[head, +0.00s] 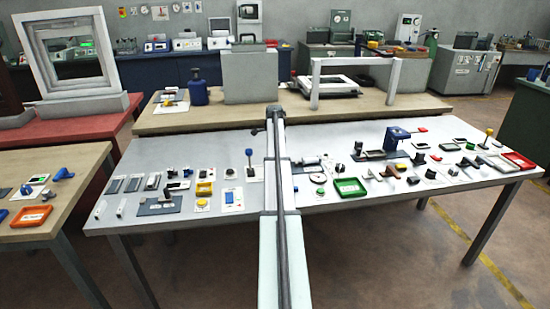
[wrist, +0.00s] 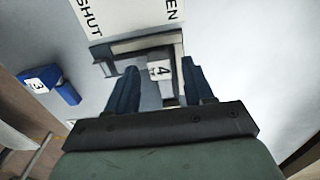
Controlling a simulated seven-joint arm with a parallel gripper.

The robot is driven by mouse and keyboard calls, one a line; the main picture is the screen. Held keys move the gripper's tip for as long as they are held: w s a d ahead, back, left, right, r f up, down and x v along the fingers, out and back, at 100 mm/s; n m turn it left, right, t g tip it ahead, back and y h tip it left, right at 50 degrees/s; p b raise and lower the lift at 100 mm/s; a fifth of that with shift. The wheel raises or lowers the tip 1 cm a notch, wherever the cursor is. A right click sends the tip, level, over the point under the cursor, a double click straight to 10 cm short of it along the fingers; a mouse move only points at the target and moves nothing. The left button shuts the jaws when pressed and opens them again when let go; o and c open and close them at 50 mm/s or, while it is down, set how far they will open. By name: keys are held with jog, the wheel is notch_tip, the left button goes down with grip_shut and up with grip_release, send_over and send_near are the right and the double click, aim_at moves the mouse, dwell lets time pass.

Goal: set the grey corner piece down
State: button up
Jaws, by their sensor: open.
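In the wrist view my gripper (wrist: 159,68) is open, with its two dark blue fingers spread apart. A grey, angled piece (wrist: 148,43) shows just beyond and between the fingertips, with a white label "4" in the gap. It looks like the grey corner piece, but the fingers hide part of it. I cannot tell whether either finger touches it or what it rests on. In the head view my arm stretches away over the table, and the gripper and this piece cannot be made out there.
A blue piece labelled "3" (wrist: 50,85) lies left of the fingers. A white sign reading "SHUT" (wrist: 105,15) lies beyond. In the head view, the grey table (head: 225,225) carries many small parts, a green tray (head: 350,188) and a red tray (head: 518,160). An upright white frame (head: 68,52) stands left.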

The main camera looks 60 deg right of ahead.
notch_tip(320, 180, up, 11)
jog(key=shift+r, duration=0.2)
jog(key=shift+a, duration=0.1)
